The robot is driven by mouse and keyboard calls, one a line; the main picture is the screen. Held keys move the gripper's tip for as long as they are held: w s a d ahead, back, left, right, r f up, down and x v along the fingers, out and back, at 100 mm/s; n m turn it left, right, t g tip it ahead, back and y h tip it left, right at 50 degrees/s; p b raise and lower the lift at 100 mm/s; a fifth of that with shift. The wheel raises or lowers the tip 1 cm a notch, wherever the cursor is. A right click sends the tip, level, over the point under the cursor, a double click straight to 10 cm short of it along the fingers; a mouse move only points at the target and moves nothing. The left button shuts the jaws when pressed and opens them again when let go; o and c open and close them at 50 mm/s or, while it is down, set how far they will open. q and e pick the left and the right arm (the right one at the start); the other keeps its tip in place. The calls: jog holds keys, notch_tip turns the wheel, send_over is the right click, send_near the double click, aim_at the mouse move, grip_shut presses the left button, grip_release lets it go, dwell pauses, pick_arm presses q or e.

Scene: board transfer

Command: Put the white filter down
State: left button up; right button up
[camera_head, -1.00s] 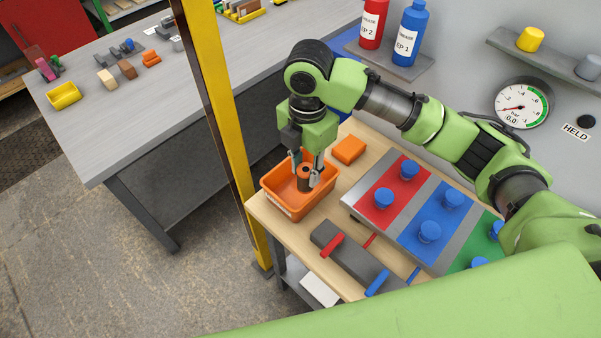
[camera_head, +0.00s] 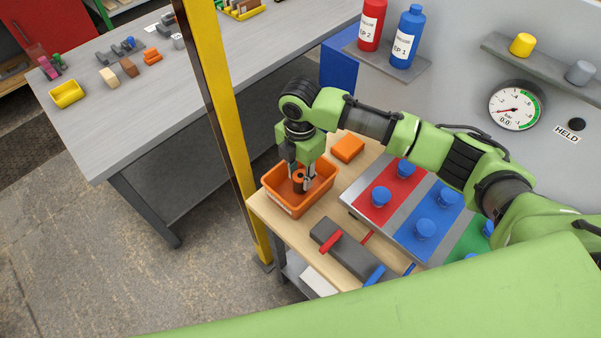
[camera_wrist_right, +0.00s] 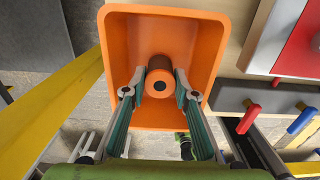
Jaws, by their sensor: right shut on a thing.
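My right gripper (camera_head: 300,184) reaches down into the orange bin (camera_head: 277,200) at the corner of the wooden table. It is shut on an orange-brown cylindrical filter (camera_head: 299,175) with a dark hole in its top. In the right wrist view, the two fingertips (camera_wrist_right: 160,91) flank the filter (camera_wrist_right: 160,65), inside the bin walls (camera_wrist_right: 114,45). I cannot tell whether the filter touches the bin floor. The held filter looks orange-brown, and no clearly white filter shows. My left gripper is not in view.
An orange block (camera_head: 347,148) lies behind the bin. A panel (camera_head: 375,197) with red, blue and green strips and blue knobs stands to the right. A grey block with red and blue handles (camera_head: 345,250) lies in front. A yellow post (camera_head: 226,130) rises close left of the bin.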

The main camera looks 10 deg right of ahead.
aim_at(300, 175)
jog(key=o, duration=1.1)
jog(key=shift+f, duration=0.15)
notch_tip(300, 175, up, 12)
jog(key=b, duration=0.3)
jog(key=shift+r, duration=0.2)
